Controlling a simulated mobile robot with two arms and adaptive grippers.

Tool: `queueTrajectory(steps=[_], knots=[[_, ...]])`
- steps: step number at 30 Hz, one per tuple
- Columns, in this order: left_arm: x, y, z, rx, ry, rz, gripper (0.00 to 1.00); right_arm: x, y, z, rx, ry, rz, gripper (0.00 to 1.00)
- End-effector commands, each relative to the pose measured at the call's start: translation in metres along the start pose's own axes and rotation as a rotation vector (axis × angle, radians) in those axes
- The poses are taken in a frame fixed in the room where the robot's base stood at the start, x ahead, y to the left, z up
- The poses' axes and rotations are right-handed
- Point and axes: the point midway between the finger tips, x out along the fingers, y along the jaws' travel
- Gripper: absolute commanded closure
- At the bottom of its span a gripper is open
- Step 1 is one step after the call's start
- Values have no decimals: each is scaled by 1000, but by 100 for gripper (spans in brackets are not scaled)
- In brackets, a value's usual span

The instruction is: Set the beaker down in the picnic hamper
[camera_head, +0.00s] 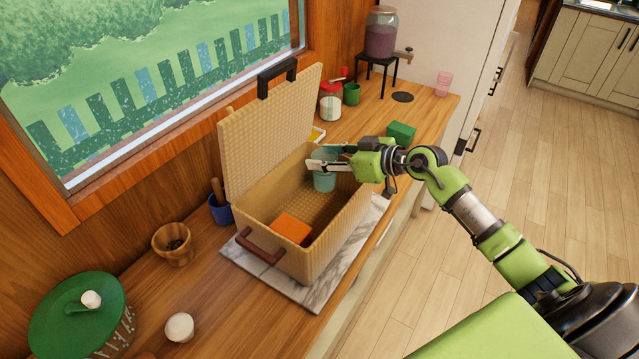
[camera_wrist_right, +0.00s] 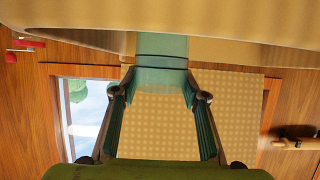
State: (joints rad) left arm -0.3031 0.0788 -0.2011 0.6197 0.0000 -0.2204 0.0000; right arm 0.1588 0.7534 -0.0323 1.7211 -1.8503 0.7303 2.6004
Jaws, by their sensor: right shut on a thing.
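The picnic hamper (camera_head: 283,262) is a tan woven box with its lid (camera_head: 262,130) raised against the window side. The beaker (camera_head: 325,181) is teal and hangs upright inside the hamper's far end. My right gripper (camera_head: 328,164) reaches in over the right wall and is shut on the beaker near its upper part. In the right wrist view the beaker (camera_wrist_right: 161,75) sits between my right gripper's fingertips (camera_wrist_right: 160,90), with the lid behind. I cannot tell whether its base touches the hamper floor. My left gripper is in neither view.
An orange block (camera_head: 292,228) lies in the hamper's near end. The hamper stands on a marble slab (camera_head: 335,283). A green block (camera_head: 401,132) sits beyond it, a blue pot (camera_head: 219,209) and wooden bowl (camera_head: 173,244) to its left. The hamper's middle floor is clear.

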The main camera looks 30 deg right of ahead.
Motion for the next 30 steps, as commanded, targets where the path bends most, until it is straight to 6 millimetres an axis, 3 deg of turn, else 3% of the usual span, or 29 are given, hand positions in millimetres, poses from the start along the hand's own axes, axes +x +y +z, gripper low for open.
queueTrajectory(steps=[12,30], knots=[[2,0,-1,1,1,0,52,19,0,45,2,1,0,81],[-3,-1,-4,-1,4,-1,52,23,0,55,1,0,0,81]])
